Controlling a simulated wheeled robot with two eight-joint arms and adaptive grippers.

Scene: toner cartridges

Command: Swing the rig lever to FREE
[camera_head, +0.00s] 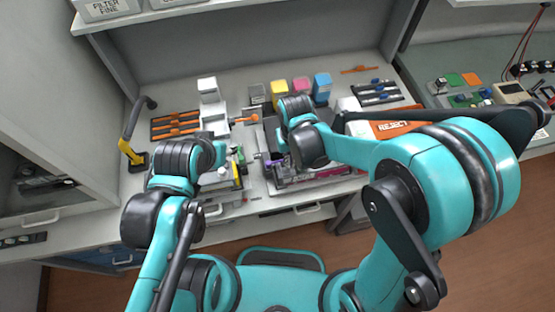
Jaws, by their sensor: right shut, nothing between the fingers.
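An orange-handled lever (245,119) shows left of the dark-framed rig (267,135) at the middle of the bench. I take it for the rig lever, but its markings are too small to read. My right arm reaches over the rig. My right gripper (282,152) is shut and empty near the rig's left part, mostly covered by my own wrist. It appears apart from the lever. My left arm reaches over the bench left of the rig, and its gripper is hidden behind the wrist.
A tray with orange tools (175,123) lies at the back left, near a yellow-and-black stand (131,153). A shelf (150,15) overhangs the back.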

